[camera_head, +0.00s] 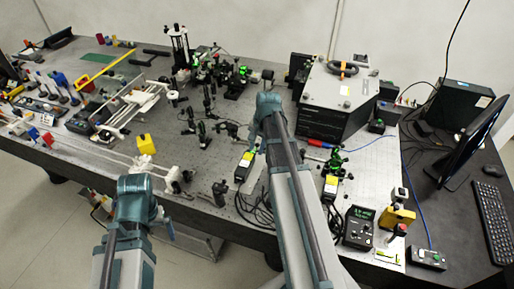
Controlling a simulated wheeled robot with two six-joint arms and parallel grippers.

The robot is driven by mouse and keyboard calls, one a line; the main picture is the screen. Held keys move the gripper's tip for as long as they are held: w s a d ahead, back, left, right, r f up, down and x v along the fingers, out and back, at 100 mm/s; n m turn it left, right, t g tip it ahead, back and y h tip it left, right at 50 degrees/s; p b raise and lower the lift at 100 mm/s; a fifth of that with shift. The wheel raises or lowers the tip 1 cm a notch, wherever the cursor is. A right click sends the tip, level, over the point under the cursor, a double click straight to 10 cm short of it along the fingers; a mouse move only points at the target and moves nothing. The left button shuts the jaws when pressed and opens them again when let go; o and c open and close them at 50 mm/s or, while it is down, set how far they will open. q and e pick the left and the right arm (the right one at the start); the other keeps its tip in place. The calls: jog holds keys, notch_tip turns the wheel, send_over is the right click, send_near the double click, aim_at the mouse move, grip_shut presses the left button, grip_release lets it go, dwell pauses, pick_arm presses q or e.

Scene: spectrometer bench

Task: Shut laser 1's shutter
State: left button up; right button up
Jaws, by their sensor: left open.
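Two black laser-like boxes with yellow labels sit on the optical bench (285,215). One black box (244,167) is left of my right arm and the other black box (329,188) is right of it. I cannot read which is laser 1. A green-topped mount (337,161) stands behind the right box. Shutter positions are too small to tell. My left gripper (167,230) is at the bench's front edge, open, with its fingers hardly visible. My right gripper (252,136) points down near the left box, mostly hidden by its wrist; its jaws do not show.
A controller with a green display (359,224), a yellow block (398,216) and a small switch box (428,258) stand at front right. A large grey instrument (338,95) stands behind. Several posts and optics crowd the middle. Cables hang at the front edge. A monitor (470,138) stands at right.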

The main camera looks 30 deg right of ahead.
grip_shut()
jog(key=shift+w+a+g+h, duration=0.2)
jog(key=shift+w+g+h, duration=0.1)
jog(key=shift+g+h, duration=0.15)
jog(key=shift+a+g+h, duration=0.1)
jog(key=shift+g+h, duration=0.15)
jog(key=shift+g, duration=0.2)
jog(key=shift+o, duration=1.1)
grip_release()
jog(key=shift+r+p, duration=0.2)
jog(key=shift+p, duration=0.15)
